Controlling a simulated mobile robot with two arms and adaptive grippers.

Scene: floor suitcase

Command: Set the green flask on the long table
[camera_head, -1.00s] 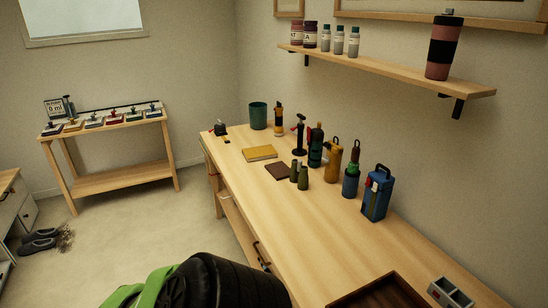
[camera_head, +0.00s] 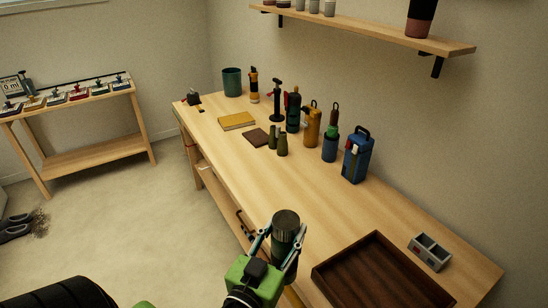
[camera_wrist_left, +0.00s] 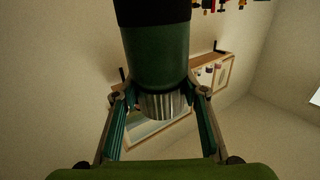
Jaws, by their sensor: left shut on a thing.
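The green flask (camera_head: 287,236) is held in my left gripper (camera_head: 283,246), whose fingers close on it from both sides. The flask looks upright, with a dark round top, and overlaps the table's front edge in the head view. I cannot tell its height above the wood. In the left wrist view the flask (camera_wrist_left: 158,55) shows a green body, a dark band and a silvery end between the fingers (camera_wrist_left: 160,108). The long table (camera_head: 220,160) runs along the wall. My right gripper is not in view.
A dark wooden tray (camera_head: 318,271) lies right of the flask, with a grey compartment box (camera_head: 430,252) behind it. Several bottles, a blue canister (camera_head: 357,158), a yellow book (camera_head: 237,120) and a brown pad (camera_head: 255,138) stand farther along. Bare wood lies between the canister and tray.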

